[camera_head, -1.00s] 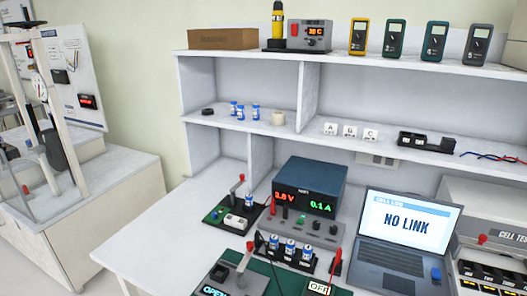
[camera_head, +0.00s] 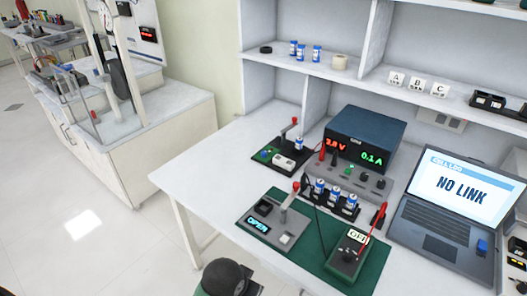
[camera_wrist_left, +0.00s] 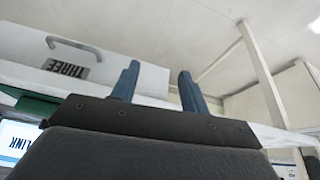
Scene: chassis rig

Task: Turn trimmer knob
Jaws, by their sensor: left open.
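Several small knobs (camera_head: 363,176) sit on the grey front panel below the blue power supply (camera_head: 372,132), which reads 0.1 A in green beside a red voltage figure. A small dark box marked OFF (camera_head: 347,254) on the green mat also carries a dark knob-like part. I cannot tell which of these is the trimmer knob. My left gripper (camera_wrist_left: 160,87) shows in the left wrist view, with its two blue fingers apart and nothing between them. It is not clearly visible in the head view. My right gripper is not in view.
The OPEN lever unit (camera_head: 275,226), a black battery holder (camera_head: 333,207) and a laptop reading NO LINK (camera_head: 459,197) crowd the bench. A shelf (camera_head: 330,71) stands behind. The bench's left part (camera_head: 205,180) is clear. A white panel marked THREE (camera_wrist_left: 100,60) shows in the wrist view.

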